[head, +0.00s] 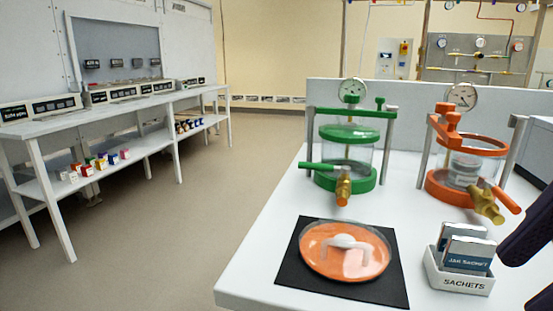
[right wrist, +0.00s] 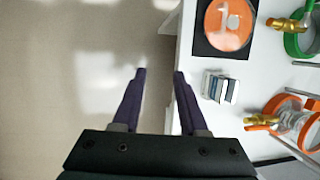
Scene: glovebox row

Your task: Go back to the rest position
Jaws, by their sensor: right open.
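My right gripper (right wrist: 160,74) is open and empty in the right wrist view, its two purple fingers apart above the floor beside the bench edge. In the head view, dark purple finger parts show at the right edge, to the right of the sachet box. My left gripper is in neither view.
The white bench (head: 250,288) bears a green jar (head: 345,180), an orange jar (head: 440,190) with something pale inside, an orange disc with a white handle (head: 322,262) on a black mat (head: 290,273), and a sachet box (head: 432,272). A shelved bench (head: 110,117) stands left, across clear floor (head: 195,215).

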